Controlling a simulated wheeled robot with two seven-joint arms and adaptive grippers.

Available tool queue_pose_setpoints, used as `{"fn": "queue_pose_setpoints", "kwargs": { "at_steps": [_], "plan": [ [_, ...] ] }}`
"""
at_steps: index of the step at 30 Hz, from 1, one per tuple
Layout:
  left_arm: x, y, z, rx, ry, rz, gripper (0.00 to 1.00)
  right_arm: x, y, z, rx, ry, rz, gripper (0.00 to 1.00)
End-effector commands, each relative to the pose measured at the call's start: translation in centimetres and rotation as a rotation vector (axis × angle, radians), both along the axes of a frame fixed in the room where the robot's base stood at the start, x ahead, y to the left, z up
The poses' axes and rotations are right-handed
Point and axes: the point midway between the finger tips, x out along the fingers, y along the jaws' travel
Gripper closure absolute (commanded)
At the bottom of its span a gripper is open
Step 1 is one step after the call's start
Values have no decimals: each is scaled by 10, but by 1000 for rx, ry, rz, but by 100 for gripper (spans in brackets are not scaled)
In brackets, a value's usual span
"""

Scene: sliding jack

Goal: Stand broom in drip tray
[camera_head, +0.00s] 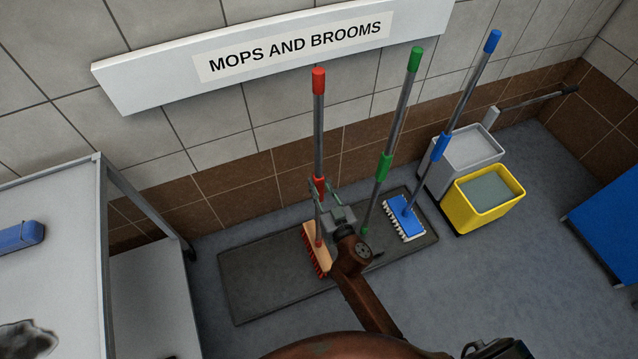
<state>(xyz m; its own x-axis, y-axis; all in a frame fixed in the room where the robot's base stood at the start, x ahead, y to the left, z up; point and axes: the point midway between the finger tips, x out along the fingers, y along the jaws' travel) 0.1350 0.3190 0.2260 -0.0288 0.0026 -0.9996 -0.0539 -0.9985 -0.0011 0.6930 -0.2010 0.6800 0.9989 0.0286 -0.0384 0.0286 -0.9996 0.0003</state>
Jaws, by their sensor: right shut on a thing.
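The broom (318,130) has a grey handle with a red tip and a wooden head with red bristles. It stands nearly upright, with its head over the left-middle part of the dark grey drip tray (265,285). Whether the bristles touch the tray I cannot tell. My right gripper (317,192) is shut around the lower handle, near the red collar, and partly hides the handle and head.
A green-handled tool (397,120) and a blue-headed brush (405,217) stand on the tray to the right. A mop bucket, grey (465,150) and yellow (488,195), stands right of them. A white table (50,225) is at left. A sign (295,48) hangs behind.

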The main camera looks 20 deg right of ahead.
Motion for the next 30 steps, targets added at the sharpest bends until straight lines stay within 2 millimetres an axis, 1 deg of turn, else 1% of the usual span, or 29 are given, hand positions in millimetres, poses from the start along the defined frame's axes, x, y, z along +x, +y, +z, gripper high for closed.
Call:
{"fn": "queue_pose_setpoints", "kwargs": {
  "at_steps": [23, 29, 30],
  "plan": [
    [-3, 0, -8, -1, 8, 0, 60, 0, 1, -6, 1, -4, 1, 100],
    [-3, 0, -7, -1, 7, 0, 60, 0, 1, -6, 1, -4, 1, 100],
    [-3, 0, -7, -1, 7, 0, 60, 0, 1, -6, 0, -4, 1, 76]
  ]
}}
